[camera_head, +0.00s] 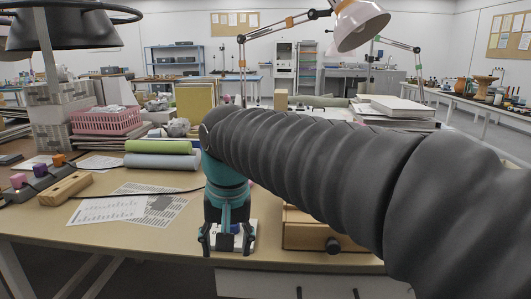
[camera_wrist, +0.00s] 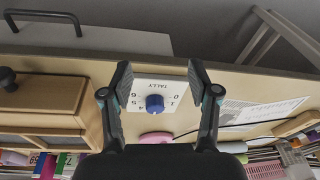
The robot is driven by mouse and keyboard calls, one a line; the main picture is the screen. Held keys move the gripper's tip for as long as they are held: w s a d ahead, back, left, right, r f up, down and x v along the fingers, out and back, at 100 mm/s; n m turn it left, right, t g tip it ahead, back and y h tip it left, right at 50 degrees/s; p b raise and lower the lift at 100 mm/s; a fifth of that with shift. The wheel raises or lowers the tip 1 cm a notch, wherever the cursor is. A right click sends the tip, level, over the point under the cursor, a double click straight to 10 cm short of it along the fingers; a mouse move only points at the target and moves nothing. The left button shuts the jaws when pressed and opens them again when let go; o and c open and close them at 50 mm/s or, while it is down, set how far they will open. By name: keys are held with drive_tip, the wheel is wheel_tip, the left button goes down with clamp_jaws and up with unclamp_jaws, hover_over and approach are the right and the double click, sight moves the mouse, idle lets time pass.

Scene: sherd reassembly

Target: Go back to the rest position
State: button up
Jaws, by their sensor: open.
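My gripper (camera_head: 227,248) is open at the front edge of the workbench (camera_head: 110,226), pointing down. In the wrist view my gripper (camera_wrist: 160,76) has its two fingers spread apart with nothing held between them. Beyond the fingers lies a white plate (camera_wrist: 146,88) marked TALLY with numbers, and a blue knob (camera_wrist: 155,103) stands on it, seen between the fingers. My gripper partly hides the plate in the head view. I cannot tell whether the fingers touch the plate.
A wooden drawer box (camera_head: 300,236) with a dark knob stands just right of my gripper. Printed sheets (camera_head: 112,208) lie to the left, with rolled mats (camera_head: 160,161) behind. A black lamp (camera_head: 75,28) hangs at upper left, another lamp (camera_head: 360,22) at upper right.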

drive_tip(key=s+d+f+t, duration=0.1)
drive_tip(key=s+d+f, duration=0.2)
drive_tip(key=d, duration=0.4)
drive_tip(key=s+d+f+m+t, duration=0.1)
drive_tip(key=s+d+f, duration=0.2)
drive_tip(key=d, duration=0.5)
drive_tip(key=s+d+f+t+h, duration=0.1)
drive_tip(key=s+d+f, duration=0.3)
drive_tip(key=d, duration=0.3)
drive_tip(key=shift+s+d+m+t, duration=0.3)
drive_tip(key=shift+s+d+t, duration=0.1)
drive_tip(key=shift+s, duration=0.45)
